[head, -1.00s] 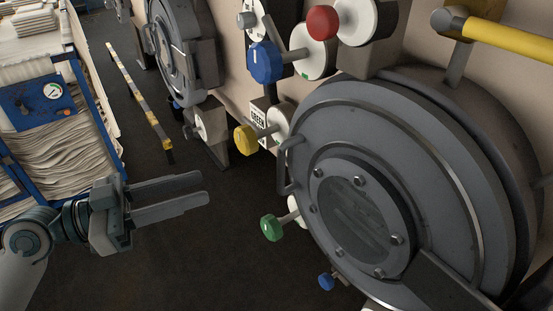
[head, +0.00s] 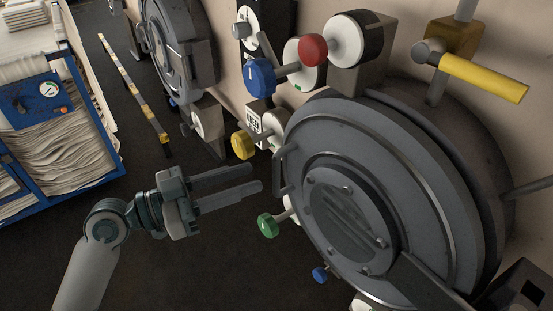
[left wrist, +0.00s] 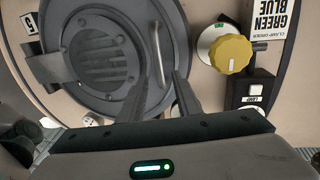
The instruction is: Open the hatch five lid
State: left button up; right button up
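The hatch lid (head: 300,165) is a large grey disc with a bolted, slotted centre plate, at the right of the head view. It looks closed against its vessel. It fills the upper left of the left wrist view (left wrist: 72,95), near a small plate that looks marked 5 (left wrist: 30,19). A bar handle (head: 277,172) stands on its left rim; it also shows in the left wrist view (left wrist: 157,50). My left gripper (head: 256,177) is open and empty, its fingers pointing at the handle, just short of it. In the wrist view the handle lies ahead between the fingertips. My right gripper is out of view.
Yellow (head: 242,145), green (head: 268,226) and blue (head: 260,76) knobs sit left of and above the lid. A red knob (head: 313,49) and yellow lever (head: 484,78) are above. A blue cart (head: 50,100) of fabric stands at the left.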

pick_arm(q)
jog(key=p, duration=0.3)
send_over(277, 195)
jog(key=a, duration=0.1)
jog(key=shift+w+d, duration=0.45)
grip_shut()
